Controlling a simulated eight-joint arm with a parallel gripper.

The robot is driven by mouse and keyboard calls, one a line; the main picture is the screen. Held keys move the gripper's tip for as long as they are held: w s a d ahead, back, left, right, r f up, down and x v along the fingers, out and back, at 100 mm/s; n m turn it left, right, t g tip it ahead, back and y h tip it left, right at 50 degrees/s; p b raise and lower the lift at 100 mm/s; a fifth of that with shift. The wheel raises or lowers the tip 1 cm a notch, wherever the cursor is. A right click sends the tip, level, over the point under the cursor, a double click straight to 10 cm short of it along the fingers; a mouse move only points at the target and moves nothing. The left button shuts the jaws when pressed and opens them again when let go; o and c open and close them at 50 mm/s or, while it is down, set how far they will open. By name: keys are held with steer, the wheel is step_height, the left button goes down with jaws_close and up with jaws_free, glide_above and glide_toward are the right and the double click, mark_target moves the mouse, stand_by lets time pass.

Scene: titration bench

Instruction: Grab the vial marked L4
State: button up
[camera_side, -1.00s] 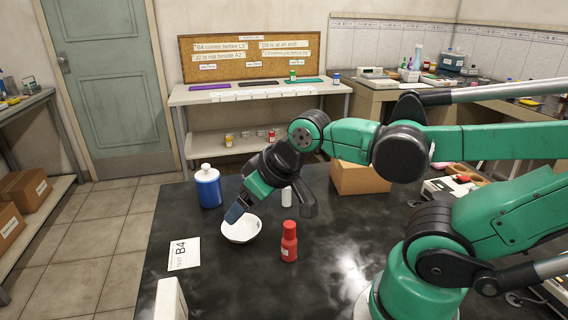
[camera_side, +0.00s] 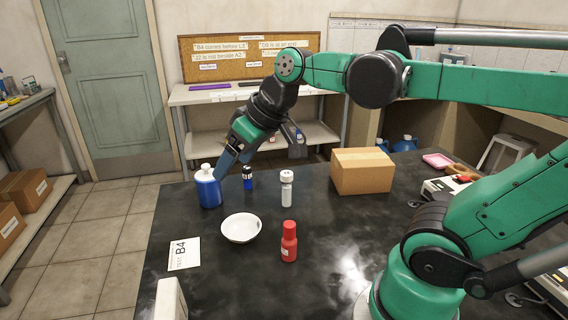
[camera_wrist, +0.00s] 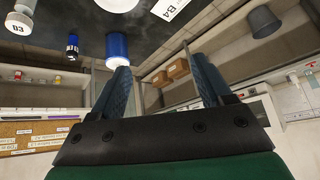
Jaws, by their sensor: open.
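No label reading L4 can be made out. A white vial (camera_side: 287,188) stands upright on the black bench; its label in the wrist view (camera_wrist: 18,26) seems to read 03 or D3. A small dark blue vial (camera_side: 248,178) stands behind it, also in the wrist view (camera_wrist: 73,46), its mark too small to read. A blue bottle with a white cap (camera_side: 209,190) stands to the left. A red bottle (camera_side: 289,241) stands at the front. My gripper (camera_side: 223,166) is open and empty, its tips beside the blue bottle's top; in the wrist view my gripper (camera_wrist: 158,62) points toward the bench.
A white bowl (camera_side: 241,228) and a card reading B4 (camera_side: 184,254) lie on the bench. A cardboard box (camera_side: 361,171) stands at the back right. A corkboard with notes (camera_side: 222,58) hangs over a rear shelf. The bench around the red bottle is clear.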

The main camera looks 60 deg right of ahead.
steer(key=w+d+n+y, duration=0.1)
steer(key=w+d+y, duration=0.1)
steer(key=w+d, duration=0.3)
steer(key=n+t+y, duration=0.3)
steer(key=n+t, duration=0.1)
steer(key=t, duration=0.2)
glide_above(247, 172)
steer(key=s+d, duration=0.4)
step_height(247, 172, down, 3)
steer(key=f, duration=1.2)
steer(key=shift+w+a, duration=0.1)
steer(key=shift+a, duration=0.25)
steer(key=shift+w+a+f, duration=0.15)
steer(key=shift+w+f, duration=0.05)
steer(key=shift+f, duration=0.15)
steer(key=x, duration=0.5)
jaws_close()
